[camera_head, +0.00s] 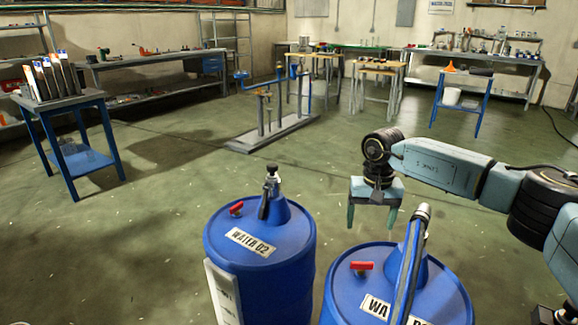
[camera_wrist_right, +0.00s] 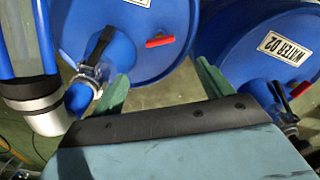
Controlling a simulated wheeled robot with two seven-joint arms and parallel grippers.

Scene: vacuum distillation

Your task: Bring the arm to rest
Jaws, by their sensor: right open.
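My right gripper (camera_head: 373,217) is open and empty, its two green fingers pointing down, above and behind the right blue drum (camera_head: 345,295) in the head view. The right arm (camera_head: 445,168) reaches in from the right edge. In the right wrist view the spread fingers of the gripper (camera_wrist_right: 165,90) show with nothing between them. The left blue drum (camera_head: 285,285), labelled WATER 02, stands beside the right one; it also shows in the right wrist view (camera_wrist_right: 235,40). My left gripper is not in view.
A hose with a metal end (camera_head: 422,212) rises from the right drum, close to the gripper. Red handles sit on both drum tops. A blue table (camera_head: 75,101) stands at left, and a grey base with posts (camera_head: 275,133) stands mid-floor. Open green floor lies between.

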